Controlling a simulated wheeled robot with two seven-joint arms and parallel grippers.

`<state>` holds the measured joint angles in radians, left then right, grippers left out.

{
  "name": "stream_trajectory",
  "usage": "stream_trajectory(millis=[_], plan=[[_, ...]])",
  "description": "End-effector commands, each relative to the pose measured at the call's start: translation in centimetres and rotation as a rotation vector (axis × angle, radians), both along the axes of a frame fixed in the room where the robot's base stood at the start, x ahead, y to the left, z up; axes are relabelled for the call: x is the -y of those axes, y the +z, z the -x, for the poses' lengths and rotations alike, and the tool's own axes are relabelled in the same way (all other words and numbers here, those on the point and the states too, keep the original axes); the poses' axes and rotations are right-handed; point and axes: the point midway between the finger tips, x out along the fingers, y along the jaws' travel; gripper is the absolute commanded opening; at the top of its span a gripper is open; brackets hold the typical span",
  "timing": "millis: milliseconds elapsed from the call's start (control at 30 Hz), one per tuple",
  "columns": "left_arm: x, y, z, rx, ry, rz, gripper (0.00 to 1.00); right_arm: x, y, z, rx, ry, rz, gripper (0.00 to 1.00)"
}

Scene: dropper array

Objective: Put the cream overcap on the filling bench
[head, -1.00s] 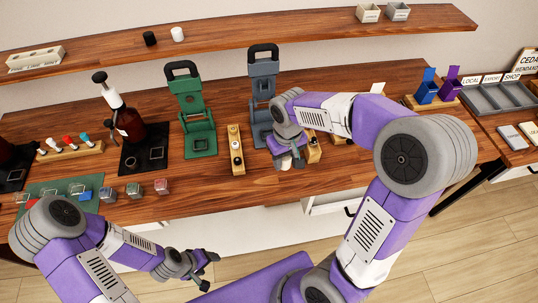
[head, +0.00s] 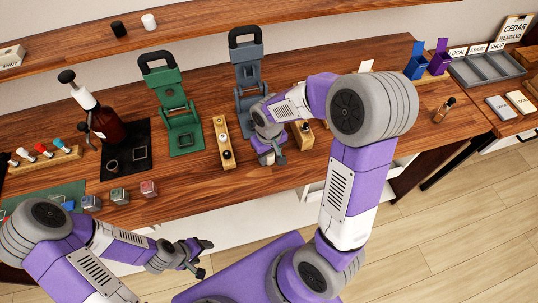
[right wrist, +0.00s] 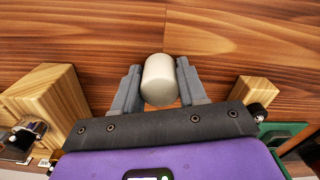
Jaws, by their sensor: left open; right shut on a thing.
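The cream overcap (right wrist: 159,80) is a smooth, pale, rounded cylinder in the right wrist view. It is between the fingers of my right gripper (right wrist: 160,88), which is shut on it, over the wooden bench (right wrist: 225,48). I cannot tell whether the overcap touches the wood. In the head view my right gripper (head: 268,156) is low at the front of the bench (head: 330,85), in front of the grey press, and the overcap is not clearly visible there. My left gripper (head: 196,258) is open and empty, in front of the bench and below its edge.
A wooden block with round pieces (head: 222,145) is left of my right gripper, and another block (head: 302,134) is right. Green (head: 182,120) and grey (head: 244,70) presses stand behind. Black (head: 118,29) and white (head: 149,22) caps are on the shelf.

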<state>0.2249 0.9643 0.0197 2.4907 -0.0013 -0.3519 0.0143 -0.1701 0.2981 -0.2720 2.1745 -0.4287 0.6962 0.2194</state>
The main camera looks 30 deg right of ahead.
Motion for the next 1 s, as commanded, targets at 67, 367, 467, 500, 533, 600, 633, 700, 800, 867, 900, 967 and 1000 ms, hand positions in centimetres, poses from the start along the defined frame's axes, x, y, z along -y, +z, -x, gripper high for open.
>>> stream_trajectory(millis=[67,367,467,500,533,600,633,700,800,867,900,967,1000], plan=[[0.0,0.0,0.0,0.0,0.0,0.0,0.66,0.0,-0.1,0.0,0.002,0.0,0.0,0.05],[0.0,-0.3,0.0,0.0,0.0,0.0,0.66,0.0,-0.5,0.0,0.002,0.0,0.0,0.43],[0.0,-0.2,0.0,0.0,0.0,0.0,0.66,0.0,-0.4,0.0,0.002,0.0,0.0,0.58],[0.0,-0.2,0.0,0.0,0.0,0.0,0.66,0.0,-0.4,0.0,0.002,0.0,0.0,0.64],[0.0,-0.2,0.0,0.0,0.0,0.0,0.66,0.0,-0.4,0.0,0.002,0.0,0.0,0.67],[0.0,-0.2,0.0,0.0,0.0,0.0,0.66,0.0,-0.3,0.0,0.001,0.0,0.0,0.67],[0.0,-0.2,0.0,0.0,0.0,0.0,0.66,0.0,-0.3,0.0,0.002,0.0,0.0,0.67],[0.0,-0.2,0.0,0.0,0.0,0.0,0.66,0.0,-0.3,0.0,0.001,0.0,0.0,0.67],[0.0,-0.2,0.0,0.0,0.0,0.0,0.66,0.0,-0.3,0.0,0.002,0.001,0.0,0.67],[0.0,0.0,0.0,0.0,0.0,0.0,0.66,0.0,0.0,0.0,0.002,0.0,0.0,0.67],[0.0,0.2,0.0,0.0,0.0,0.0,0.66,0.0,0.3,-0.1,0.002,0.0,0.0,0.67],[0.0,0.4,0.0,0.0,0.0,0.0,0.66,0.0,1.1,-0.1,0.005,0.0,-0.001,0.67],[0.0,0.6,0.0,0.0,0.0,0.0,0.66,0.0,1.8,-0.1,0.006,0.001,-0.001,0.67]])
